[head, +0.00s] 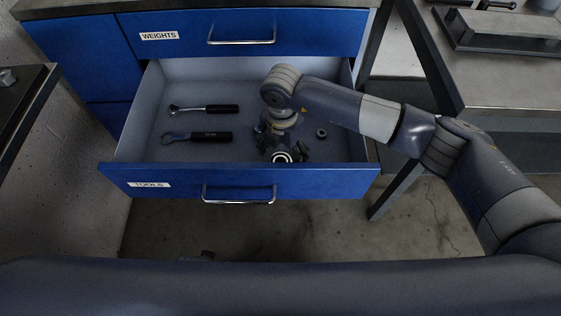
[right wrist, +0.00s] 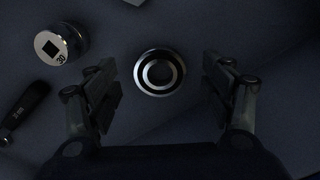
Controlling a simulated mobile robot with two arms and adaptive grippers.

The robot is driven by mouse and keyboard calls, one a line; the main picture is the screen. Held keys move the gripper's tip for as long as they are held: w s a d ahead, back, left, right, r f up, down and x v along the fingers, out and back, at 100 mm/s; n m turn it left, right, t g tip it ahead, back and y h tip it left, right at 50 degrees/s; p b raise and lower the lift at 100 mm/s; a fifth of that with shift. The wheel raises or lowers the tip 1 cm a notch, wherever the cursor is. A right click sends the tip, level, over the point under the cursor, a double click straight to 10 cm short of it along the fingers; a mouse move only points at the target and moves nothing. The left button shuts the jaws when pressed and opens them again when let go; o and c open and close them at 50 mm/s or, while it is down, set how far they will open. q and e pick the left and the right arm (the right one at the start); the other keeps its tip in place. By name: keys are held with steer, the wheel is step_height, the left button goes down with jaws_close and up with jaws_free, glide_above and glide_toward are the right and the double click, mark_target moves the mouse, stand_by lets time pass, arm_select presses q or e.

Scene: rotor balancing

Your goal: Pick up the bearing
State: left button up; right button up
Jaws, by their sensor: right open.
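The bearing (right wrist: 159,73), a round part with bright and dark rings, lies in the right wrist view between the spread fingertips of my right gripper (right wrist: 165,92), with a gap on each side. In the head view the bearing (head: 282,157) shows as a pale ring near the front wall of the open drawer. My right gripper (head: 283,150) reaches down into this drawer, open and empty above the bearing. How high the fingertips are is hard to tell. My left gripper is not in view.
The drawer labelled TOOLS (head: 150,178) also holds a ratchet (head: 205,108), a wrench (head: 200,137) and a small dark ring (head: 321,133). A socket marked 30 (right wrist: 60,45) shows in the right wrist view. A closed WEIGHTS drawer (head: 185,36) is above; a metal bench (head: 500,75) stands right.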

steer(key=shift+f, duration=0.7)
steer(key=shift+r, duration=0.1)
steer(key=c, duration=1.3)
